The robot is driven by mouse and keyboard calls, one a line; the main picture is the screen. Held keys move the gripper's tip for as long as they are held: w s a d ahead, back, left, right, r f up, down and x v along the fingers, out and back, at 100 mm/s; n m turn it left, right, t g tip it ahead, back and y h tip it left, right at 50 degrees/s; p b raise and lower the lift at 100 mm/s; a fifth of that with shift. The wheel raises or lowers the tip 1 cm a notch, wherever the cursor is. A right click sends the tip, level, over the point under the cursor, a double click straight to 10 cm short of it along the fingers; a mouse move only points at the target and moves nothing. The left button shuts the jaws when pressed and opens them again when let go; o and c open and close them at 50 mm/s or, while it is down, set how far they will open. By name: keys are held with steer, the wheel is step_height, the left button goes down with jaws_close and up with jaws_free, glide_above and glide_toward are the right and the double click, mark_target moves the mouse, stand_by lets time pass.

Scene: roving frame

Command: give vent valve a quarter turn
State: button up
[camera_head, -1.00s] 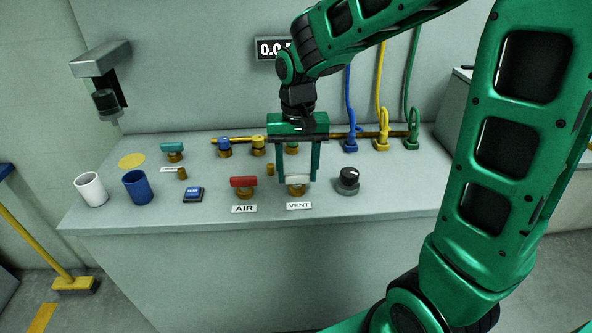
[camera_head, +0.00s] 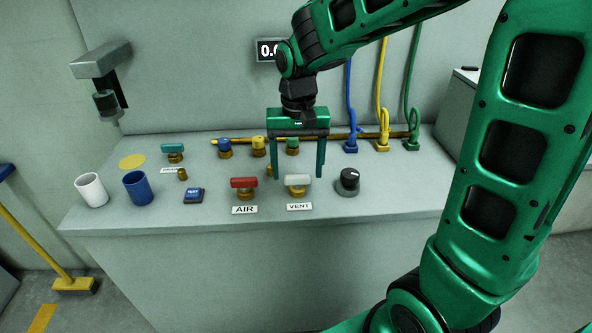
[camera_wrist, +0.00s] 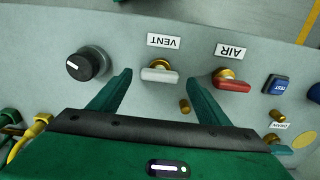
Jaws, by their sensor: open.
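The vent valve (camera_head: 298,180) has a white bar handle on a brass stem, behind the VENT label at the bench's front. Its handle lies crosswise, side to side, like the red AIR handle beside it. In the wrist view the white handle (camera_wrist: 160,76) lies just past the fingertips, between their lines. My gripper (camera_head: 298,178) is open and empty, its fingers pointing down just behind and above the valve, one to each side. I see no contact with the handle. The gripper also shows in the wrist view (camera_wrist: 160,78).
The red AIR valve (camera_head: 243,183) stands close on the left, a black knob (camera_head: 348,180) close on the right. Several small valves (camera_head: 258,144) and a brass pipe lie behind. A blue TEST button (camera_head: 193,195), blue cup (camera_head: 138,187) and white cup (camera_head: 91,189) are farther left.

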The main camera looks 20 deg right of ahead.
mark_target(297, 175)
step_height(297, 175, up, 9)
steer(key=shift+r, duration=0.2)
stand_by(0.5)
steer(key=s+d+f+m, duration=0.1)
steer(key=s+d+f, duration=0.3)
steer(key=s+d, duration=0.4)
steer(key=s+d+f+m, duration=0.1)
steer(key=s+d+f, duration=0.3)
steer(key=s+d, duration=0.5)
steer(key=s, duration=0.6)
steer(key=shift+d+m, duration=0.3)
steer(key=shift+f, duration=0.1)
steer(key=shift+w+f, duration=0.25)
steer(key=shift+w, duration=0.35)
